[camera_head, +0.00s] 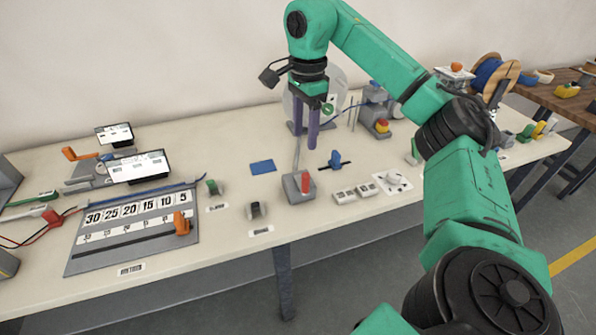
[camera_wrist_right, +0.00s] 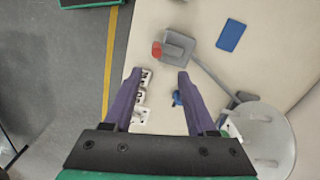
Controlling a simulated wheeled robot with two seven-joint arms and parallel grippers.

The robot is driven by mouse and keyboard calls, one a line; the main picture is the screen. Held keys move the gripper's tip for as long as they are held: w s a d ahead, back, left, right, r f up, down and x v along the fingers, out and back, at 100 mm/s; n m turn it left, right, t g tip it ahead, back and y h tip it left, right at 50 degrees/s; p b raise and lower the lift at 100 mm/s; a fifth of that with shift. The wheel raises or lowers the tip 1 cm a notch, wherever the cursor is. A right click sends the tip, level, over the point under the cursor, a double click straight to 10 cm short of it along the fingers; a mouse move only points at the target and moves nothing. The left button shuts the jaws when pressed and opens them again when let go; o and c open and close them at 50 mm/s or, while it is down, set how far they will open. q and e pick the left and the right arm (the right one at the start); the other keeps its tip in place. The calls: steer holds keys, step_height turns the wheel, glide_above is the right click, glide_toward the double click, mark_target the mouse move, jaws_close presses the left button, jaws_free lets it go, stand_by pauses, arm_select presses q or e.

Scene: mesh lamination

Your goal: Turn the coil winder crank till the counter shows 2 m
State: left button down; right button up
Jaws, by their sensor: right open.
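The coil winder seems to be the pale round disc on a stand (camera_head: 342,84) at the back of the bench, partly hidden behind my right gripper. In the right wrist view a pale disc (camera_wrist_right: 268,130) shows at the lower right. I cannot make out its crank or read a counter. My right gripper (camera_head: 312,146) points down in front of the disc, its two purple fingers apart. In the right wrist view the gripper (camera_wrist_right: 160,72) is open, with nothing held between its fingertips. My left gripper is not in view.
A grey block with a red knob (camera_head: 305,184) stands in front, a grey bar rising behind it. A blue clamp-like part (camera_head: 336,159), white blocks (camera_head: 355,193) and a blue pad (camera_head: 262,167) lie nearby. A numbered board (camera_head: 75,262) is at left, a cable spool (camera_head: 508,74) at right.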

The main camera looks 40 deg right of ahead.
steer(key=b, duration=0.4)
glide_above(306, 172)
step_height(306, 172, down, 6)
steer(key=shift+s+f, duration=0.1)
steer(key=shift+f, duration=0.15)
step_height(306, 172, down, 7)
steer(key=shift+r+p, duration=0.1)
steer(key=shift+p, duration=0.65)
steer(key=shift+f, duration=0.5)
jaws_close()
